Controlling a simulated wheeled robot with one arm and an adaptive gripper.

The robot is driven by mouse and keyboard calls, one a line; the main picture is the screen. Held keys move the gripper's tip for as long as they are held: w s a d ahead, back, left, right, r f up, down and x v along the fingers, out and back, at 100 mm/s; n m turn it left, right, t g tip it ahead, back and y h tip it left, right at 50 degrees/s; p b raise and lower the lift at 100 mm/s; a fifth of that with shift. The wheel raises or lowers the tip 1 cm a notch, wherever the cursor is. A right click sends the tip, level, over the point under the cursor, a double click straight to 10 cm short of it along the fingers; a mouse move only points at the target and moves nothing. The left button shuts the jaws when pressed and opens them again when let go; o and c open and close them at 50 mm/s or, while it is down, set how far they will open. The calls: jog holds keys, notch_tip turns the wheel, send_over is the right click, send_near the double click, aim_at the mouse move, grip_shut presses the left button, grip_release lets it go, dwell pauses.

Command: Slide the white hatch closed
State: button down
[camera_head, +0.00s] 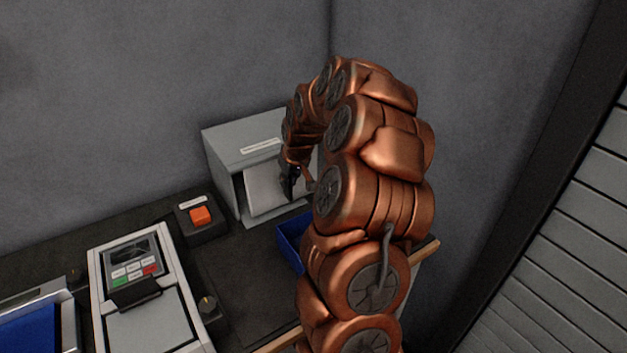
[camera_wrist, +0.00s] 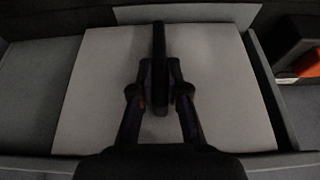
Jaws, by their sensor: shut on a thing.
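The white hatch (camera_head: 262,188) is a pale flat panel in the front of a grey box (camera_head: 222,146) at the back of the bench. In the head view a dark gap shows between the hatch's left edge and the box's left wall. In the wrist view the hatch (camera_wrist: 100,95) fills the middle, with a dark upright handle (camera_wrist: 159,40) on it. My gripper (camera_wrist: 160,92) is shut on this handle, one finger on each side. In the head view my gripper (camera_head: 291,182) is small and dark against the hatch, and my arm hides the box's right part.
An orange button (camera_head: 200,215) on a dark base stands left of the box. A blue tray (camera_head: 291,240) lies in front of the box, partly behind my arm. A keypad device (camera_head: 133,268) and another blue bin (camera_head: 32,330) are further left. A wall stands behind.

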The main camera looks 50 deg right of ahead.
jog(key=a, duration=0.2)
jog(key=w+a+b, duration=0.1)
jog(key=a, duration=0.1)
jog(key=shift+a, duration=0.1)
jog(key=c, duration=1.2)
grip_release()
jog(key=shift+a, duration=0.15)
jog(key=shift+o, duration=0.2)
jog(key=d+v, duration=0.1)
jog(key=v, duration=1.1)
jog(key=shift+a, duration=0.4)
jog(key=shift+s, duration=0.1)
